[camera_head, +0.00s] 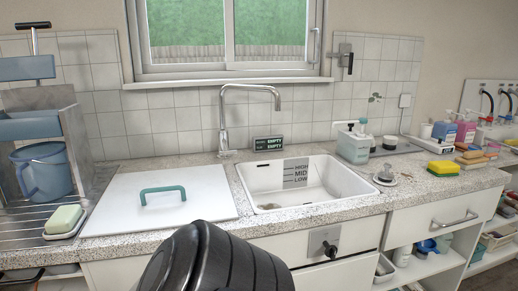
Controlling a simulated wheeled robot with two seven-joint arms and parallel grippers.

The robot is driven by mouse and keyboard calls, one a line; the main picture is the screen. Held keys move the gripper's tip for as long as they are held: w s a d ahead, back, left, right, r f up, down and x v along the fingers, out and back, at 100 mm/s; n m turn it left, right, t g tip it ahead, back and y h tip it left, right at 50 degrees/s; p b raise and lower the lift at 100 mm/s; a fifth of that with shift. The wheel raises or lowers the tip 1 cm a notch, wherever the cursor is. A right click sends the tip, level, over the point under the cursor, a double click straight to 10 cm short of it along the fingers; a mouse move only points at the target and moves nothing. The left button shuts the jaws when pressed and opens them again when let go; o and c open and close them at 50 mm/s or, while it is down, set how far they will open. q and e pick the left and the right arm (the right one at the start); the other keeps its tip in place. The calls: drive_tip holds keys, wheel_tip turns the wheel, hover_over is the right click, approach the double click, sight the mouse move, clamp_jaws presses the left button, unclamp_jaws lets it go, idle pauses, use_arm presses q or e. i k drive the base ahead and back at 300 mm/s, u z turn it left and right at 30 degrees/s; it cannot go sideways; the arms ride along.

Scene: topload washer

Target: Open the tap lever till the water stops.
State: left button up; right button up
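A chrome gooseneck tap (224,122) stands behind the white sink basin (345,182), its spout over the basin. No water stream shows. A metal fitting with a dark handle (350,64) is on the wall tiles right of the window. Another metal fitting with a dark lever (330,249) is on the white front panel below the basin. I cannot tell which is the tap lever. A small dark display (268,144) behind the basin reads EMPTY. A plate marked HIGH, MID, LOW (295,173) is inside the basin. Neither gripper is visible.
A white lid with a green handle (163,214) lies left of the basin. A metal rack holds a blue bucket (44,171) further left. A soap dispenser (354,146), sponge (443,167) and several bottles stand right. My dark arm part covers the bottom centre.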

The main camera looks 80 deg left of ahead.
sight(228, 151)
drive_tip(key=u, duration=2.3)
